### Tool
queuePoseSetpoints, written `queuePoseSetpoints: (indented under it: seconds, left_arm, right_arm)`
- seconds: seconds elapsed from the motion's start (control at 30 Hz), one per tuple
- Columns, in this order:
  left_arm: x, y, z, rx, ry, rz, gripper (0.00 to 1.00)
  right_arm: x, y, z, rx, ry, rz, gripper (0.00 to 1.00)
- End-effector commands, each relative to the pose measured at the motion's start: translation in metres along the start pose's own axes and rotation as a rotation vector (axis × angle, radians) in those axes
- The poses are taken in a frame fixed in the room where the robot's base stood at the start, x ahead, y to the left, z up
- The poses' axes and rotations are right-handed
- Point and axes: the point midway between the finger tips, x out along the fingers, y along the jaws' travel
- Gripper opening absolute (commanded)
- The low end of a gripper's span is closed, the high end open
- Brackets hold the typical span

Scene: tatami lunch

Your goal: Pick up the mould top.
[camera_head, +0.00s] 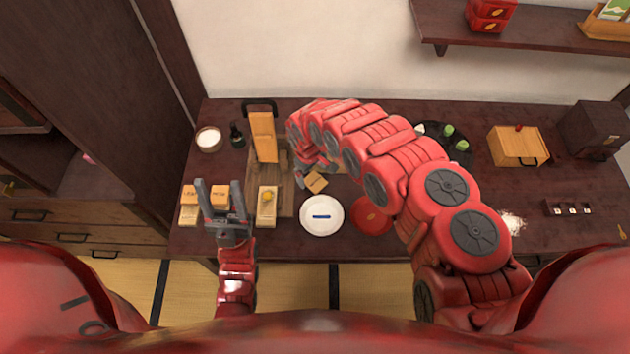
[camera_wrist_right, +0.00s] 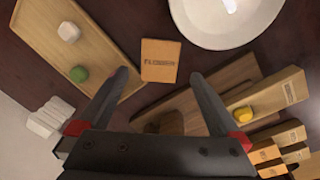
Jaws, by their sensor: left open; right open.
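A small flat wooden piece with dark lettering, probably the mould top (camera_head: 316,182), lies on the dark table just right of the cutting board. In the right wrist view the same piece (camera_wrist_right: 160,60) lies just beyond and between my fingertips, untouched. I cannot read its label. My right gripper (camera_wrist_right: 160,82) is open and empty, pointing down at it; in the head view my right arm partly hides this gripper. My left gripper (camera_head: 219,188) is open and empty over the table's front left, near labelled wooden boxes (camera_head: 189,194).
A white plate (camera_head: 322,227) stands in front of the piece. The cutting board (camera_head: 286,203) bears a pale wooden block with a yellow knob (camera_head: 267,211). A wooden tray (camera_wrist_right: 108,57) with white and green pieces lies beside the lettered piece. A bowl (camera_head: 209,139) stands back left.

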Motion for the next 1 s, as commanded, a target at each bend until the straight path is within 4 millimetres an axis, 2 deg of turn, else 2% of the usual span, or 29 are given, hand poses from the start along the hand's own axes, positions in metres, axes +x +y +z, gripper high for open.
queuePoseSetpoints:
  seconds: [0.2,0.4,0.83,1.0]
  left_arm:
    - [0.011,-0.001,-0.002,0.0,0.0,0.0,0.57]
    - [0.006,0.0,-0.001,0.0,0.0,0.0,0.57]
    - [0.005,0.0,-0.001,0.0,0.0,0.0,0.57]
    - [0.005,0.0,-0.001,0.0,0.0,0.0,0.57]
  right_arm:
    - [0.019,-0.001,0.004,0.002,-0.004,-0.004,1.0]
    - [0.037,0.0,0.002,0.0,-0.003,-0.002,1.0]
    - [0.043,0.001,0.003,-0.001,-0.004,-0.001,1.0]
    - [0.042,0.001,0.003,-0.001,-0.004,-0.001,0.69]
